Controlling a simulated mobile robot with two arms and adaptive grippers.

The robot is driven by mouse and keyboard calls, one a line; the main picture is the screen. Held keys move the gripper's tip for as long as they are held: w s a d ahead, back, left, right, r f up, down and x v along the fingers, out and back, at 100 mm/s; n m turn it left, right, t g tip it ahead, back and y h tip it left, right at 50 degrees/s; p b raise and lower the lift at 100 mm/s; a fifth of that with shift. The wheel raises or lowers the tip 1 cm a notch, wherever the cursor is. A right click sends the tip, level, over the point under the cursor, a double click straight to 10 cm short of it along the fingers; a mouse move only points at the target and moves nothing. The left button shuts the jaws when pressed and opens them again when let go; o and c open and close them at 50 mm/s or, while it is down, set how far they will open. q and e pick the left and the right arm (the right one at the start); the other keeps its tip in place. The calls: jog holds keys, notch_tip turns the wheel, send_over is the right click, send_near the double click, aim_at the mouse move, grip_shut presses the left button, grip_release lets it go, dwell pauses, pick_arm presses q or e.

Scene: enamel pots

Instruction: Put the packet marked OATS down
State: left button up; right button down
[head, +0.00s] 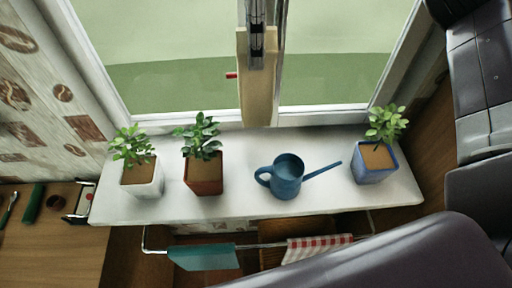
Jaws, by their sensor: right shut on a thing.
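A tan, upright packet (257,95) shows in front of the window's middle post in the head view. My right gripper (257,50) comes down from the top edge, dark and narrow, and is shut on the packet's upper part. I cannot read OATS on the side that I see. The packet's lower end overlaps the back edge of the white sill (235,203) in the picture; I cannot tell whether it touches. My left gripper is not in view.
On the sill stand plants in a white pot (143,177), a brown pot (203,175) and a blue pot (375,163), and a blue watering can (286,178). Bare sill lies between them. A rail below holds a teal cloth (203,257) and a checked cloth (317,247).

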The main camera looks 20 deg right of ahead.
send_near(255, 124)
jog(key=shift+w+d+f, duration=0.2)
jog(key=shift+w+f, duration=0.35)
jog(key=f, duration=0.4)
jog(key=shift+w+d, duration=0.1)
jog(key=shift+w, duration=0.2)
notch_tip(255, 124, down, 2)
jog(key=shift+f+p, duration=0.15)
jog(key=shift+p, duration=0.15)
jog(key=shift+s+f, duration=0.1)
jog(key=shift+f, duration=0.35)
notch_tip(255, 124, down, 4)
jog(key=shift+r+p, duration=0.1)
jog(key=shift+p, duration=0.3)
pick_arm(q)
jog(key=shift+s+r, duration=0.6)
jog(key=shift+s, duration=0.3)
pick_arm(e)
jog(key=c, duration=1.2)
grip_release()
